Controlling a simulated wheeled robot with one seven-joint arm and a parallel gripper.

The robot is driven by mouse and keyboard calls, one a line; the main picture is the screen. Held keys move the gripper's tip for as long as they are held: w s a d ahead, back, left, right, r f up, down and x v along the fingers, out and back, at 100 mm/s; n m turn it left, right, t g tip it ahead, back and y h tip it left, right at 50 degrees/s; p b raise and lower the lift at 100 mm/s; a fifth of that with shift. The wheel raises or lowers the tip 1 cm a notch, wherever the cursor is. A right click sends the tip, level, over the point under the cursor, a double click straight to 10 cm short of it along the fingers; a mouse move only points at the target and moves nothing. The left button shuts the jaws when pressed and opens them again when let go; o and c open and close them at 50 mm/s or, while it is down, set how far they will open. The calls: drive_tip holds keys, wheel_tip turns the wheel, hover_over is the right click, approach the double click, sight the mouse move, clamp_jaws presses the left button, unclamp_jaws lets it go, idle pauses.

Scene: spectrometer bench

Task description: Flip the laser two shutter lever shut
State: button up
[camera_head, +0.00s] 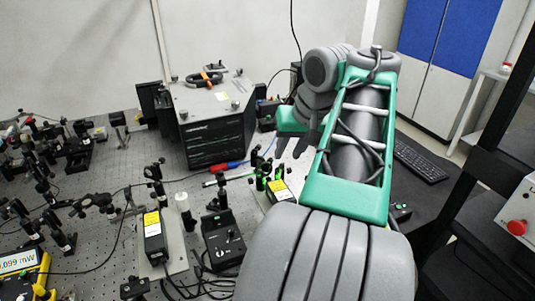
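My gripper (293,147) hangs over the bench, right of the black instrument box, with its grey fingers pointing down. It is partly covered by my arm, and the gap between its fingers is not clear. Below it is a black laser box with a yellow label (280,190), partly hidden by my arm. A green-lit mount (261,172) stands beside that box. A second black laser box with a yellow label (153,236) sits on a pale plate further left. No label tells me which is laser two, and I cannot make out a shutter lever on either.
A black controller box (222,238) with cables stands between the laser boxes. The large black instrument box (219,118) stands behind. Optics mounts (70,150) crowd the left. A keyboard (420,160) lies at the right.

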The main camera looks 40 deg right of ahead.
sight(283, 166)
drive_tip(key=b+x, duration=0.3)
drive_tip(key=x, duration=0.4)
drive_tip(key=shift+d+f, duration=0.15)
drive_tip(key=shift+f, duration=0.1)
drive_tip(key=shift+c, duration=0.4)
clamp_jaws()
